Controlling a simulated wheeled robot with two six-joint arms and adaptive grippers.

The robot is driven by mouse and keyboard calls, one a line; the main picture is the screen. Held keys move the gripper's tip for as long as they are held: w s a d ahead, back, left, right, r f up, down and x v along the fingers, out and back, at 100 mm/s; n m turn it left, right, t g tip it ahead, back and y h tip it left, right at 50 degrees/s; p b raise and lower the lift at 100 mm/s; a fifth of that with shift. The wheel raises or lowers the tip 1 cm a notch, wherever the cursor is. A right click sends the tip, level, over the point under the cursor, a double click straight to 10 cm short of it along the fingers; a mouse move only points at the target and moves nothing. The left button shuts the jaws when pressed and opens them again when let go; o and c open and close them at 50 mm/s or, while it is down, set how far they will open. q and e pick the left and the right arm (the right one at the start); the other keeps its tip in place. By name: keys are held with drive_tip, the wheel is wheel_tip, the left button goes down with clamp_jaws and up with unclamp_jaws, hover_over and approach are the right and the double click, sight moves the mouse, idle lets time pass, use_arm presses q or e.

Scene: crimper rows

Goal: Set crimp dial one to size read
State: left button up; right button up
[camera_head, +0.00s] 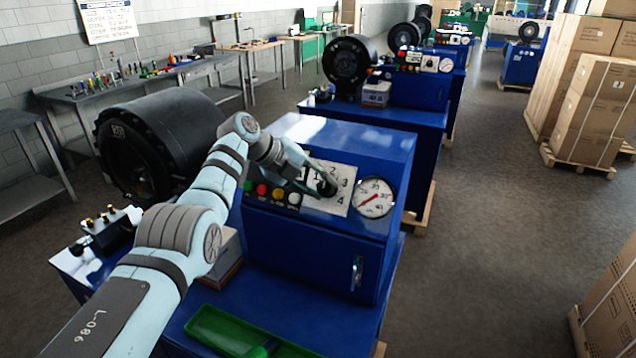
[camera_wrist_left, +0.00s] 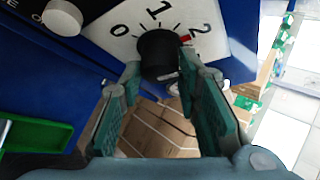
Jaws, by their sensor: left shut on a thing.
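Crimp dial one is a black round knob (camera_wrist_left: 157,52) on a white plate (camera_head: 341,202) on the front of the nearest blue machine. In the left wrist view the plate shows 0, 1 and 2, with a small red mark near the 2. In the head view 2, 3 and 4 show to the right of the knob, and my gripper covers part of the plate. My left gripper (camera_head: 318,184) is shut on the knob, with one finger on each side of it. A white sign (camera_head: 108,18) hangs at the back left; its lines are too small to read. My right gripper is not in view.
A gauge (camera_head: 374,198) with a red needle sits right of the dial. Coloured buttons (camera_head: 277,194) sit left of it. A green tray (camera_head: 222,330) lies on the blue bench below. More crimpers (camera_head: 350,62) stand behind; stacked cartons (camera_head: 598,100) stand at right, with open floor between.

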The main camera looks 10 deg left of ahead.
use_arm(q)
drive_tip(key=o, duration=0.9)
drive_tip(key=shift+o, duration=1.3)
drive_tip(key=shift+w, duration=0.1)
drive_tip(key=shift+w+f, duration=0.1)
drive_tip(key=v, duration=1.2)
